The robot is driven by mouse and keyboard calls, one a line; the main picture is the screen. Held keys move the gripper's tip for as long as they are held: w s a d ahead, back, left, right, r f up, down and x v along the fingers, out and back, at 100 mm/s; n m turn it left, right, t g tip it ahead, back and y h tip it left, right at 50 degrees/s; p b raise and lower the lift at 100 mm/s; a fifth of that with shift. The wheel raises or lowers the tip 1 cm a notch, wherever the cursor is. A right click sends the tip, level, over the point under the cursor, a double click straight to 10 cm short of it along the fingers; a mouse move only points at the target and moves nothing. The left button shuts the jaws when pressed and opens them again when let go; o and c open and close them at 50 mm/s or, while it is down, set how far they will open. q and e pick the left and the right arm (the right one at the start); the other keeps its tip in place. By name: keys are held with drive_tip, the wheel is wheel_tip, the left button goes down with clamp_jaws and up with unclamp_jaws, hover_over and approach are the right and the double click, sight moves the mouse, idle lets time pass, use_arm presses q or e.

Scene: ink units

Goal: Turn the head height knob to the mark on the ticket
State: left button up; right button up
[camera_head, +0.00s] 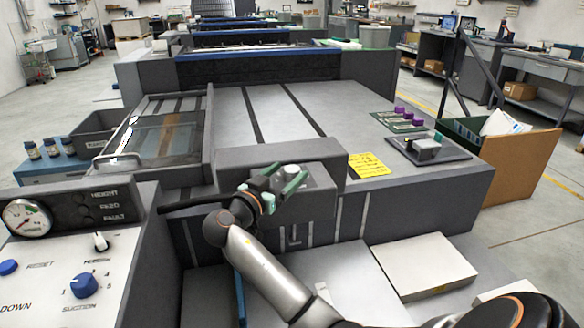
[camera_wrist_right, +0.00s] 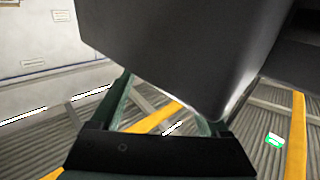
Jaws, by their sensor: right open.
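The yellow ticket (camera_head: 369,164) lies on the machine's right deck; its writing is too small to read. My right gripper (camera_head: 281,178) is open, its green fingers by the front of a grey block in the middle of the machine. A pale, round-looking part (camera_head: 294,171) shows by the fingertips; I cannot tell if it is the head height knob. In the right wrist view, a dark block (camera_wrist_right: 185,50) fills the space beyond the spread fingers (camera_wrist_right: 165,105); contact cannot be told. A small white pointer knob (camera_head: 100,242) and a blue suction knob (camera_head: 84,286) sit on the left panel. My left gripper is out of view.
A round gauge (camera_head: 27,217) and lamp labels stand above the left panel. Purple-topped items (camera_head: 403,116) and a dark tray (camera_head: 428,150) lie on the right deck. A pale stack (camera_head: 425,266) is below the deck, right of my arm.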

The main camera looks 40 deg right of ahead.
drive_tip(key=shift+x, duration=1.4)
drive_tip(key=shift+c, duration=0.2)
clamp_jaws()
